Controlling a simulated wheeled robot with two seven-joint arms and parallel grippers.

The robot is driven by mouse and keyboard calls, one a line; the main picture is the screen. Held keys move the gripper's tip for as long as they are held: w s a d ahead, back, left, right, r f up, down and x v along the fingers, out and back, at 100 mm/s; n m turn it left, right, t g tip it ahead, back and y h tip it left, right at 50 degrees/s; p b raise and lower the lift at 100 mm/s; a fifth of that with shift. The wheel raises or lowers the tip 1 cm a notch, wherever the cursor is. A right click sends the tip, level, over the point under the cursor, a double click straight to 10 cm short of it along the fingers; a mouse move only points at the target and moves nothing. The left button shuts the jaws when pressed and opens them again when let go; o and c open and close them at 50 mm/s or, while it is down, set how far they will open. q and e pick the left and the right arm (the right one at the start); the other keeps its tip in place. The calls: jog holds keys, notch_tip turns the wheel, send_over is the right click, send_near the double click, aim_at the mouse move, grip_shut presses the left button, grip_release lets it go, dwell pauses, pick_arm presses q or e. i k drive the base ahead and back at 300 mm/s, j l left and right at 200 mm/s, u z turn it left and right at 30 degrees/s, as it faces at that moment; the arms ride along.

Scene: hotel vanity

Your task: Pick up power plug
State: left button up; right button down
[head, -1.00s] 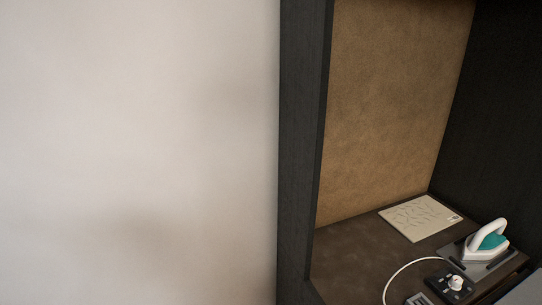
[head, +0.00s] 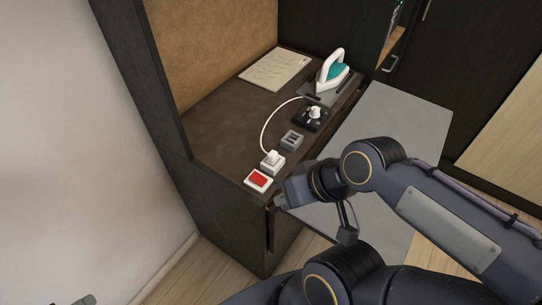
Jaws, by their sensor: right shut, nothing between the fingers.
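The white power plug (head: 272,156) stands upright in a small white socket block near the front edge of the dark brown counter (head: 225,130). A white cord (head: 266,125) curves from it back toward the iron. My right gripper (head: 279,203) is at the counter's front edge, below and to the right of the plug and apart from it. It is small and partly hidden by its own wrist, shut and empty. Only a grey sliver of my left gripper (head: 85,300) shows at the bottom left edge, too little to tell its state.
A red-topped switch (head: 258,180) sits in front of the plug, close to my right gripper. Behind the plug are a grey block (head: 292,140), a black dial box (head: 312,118), a white and teal iron (head: 332,72) and a pale board (head: 276,70). A dark upright panel (head: 150,70) stands at left.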

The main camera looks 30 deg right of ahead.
aim_at(273, 158)
jog(key=l+z, duration=0.15)
jog(key=z, duration=1.1)
